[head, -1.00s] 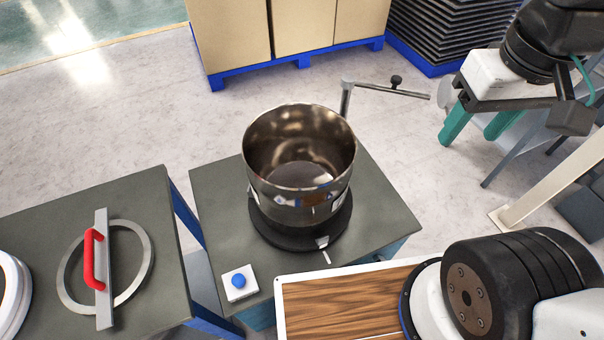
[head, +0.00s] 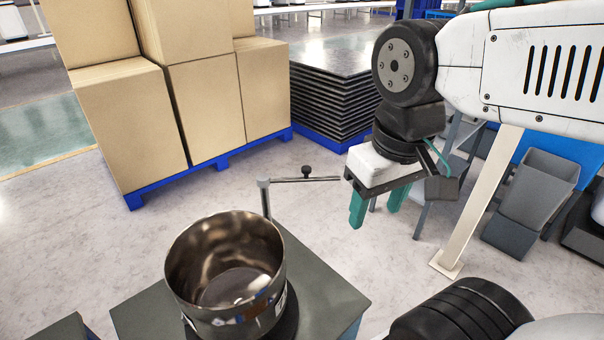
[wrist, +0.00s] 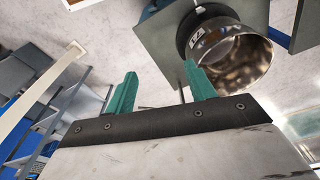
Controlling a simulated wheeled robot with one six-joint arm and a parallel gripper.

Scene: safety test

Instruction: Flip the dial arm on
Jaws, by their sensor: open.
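The metal bar (head: 312,179) with a small black knob (head: 306,171) reaches sideways from a short upright post (head: 264,198) at the back of the grey stand (head: 330,290). It points right, toward my gripper. A shiny steel pot (head: 225,262) stands on the stand's dark round base. My gripper (head: 377,208) has two teal fingers spread apart, with nothing seen between them. It hangs just right of the bar's free end; I cannot tell whether they touch. In the wrist view the fingers (wrist: 161,74) are apart, and the pot (wrist: 240,60) and stand lie beyond them.
Stacked cardboard boxes (head: 215,90) on a blue pallet and a pile of dark trays (head: 330,95) stand behind. A cream post (head: 480,205) and grey bins (head: 535,190) are on the right. Open floor (head: 110,230) lies left of the stand.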

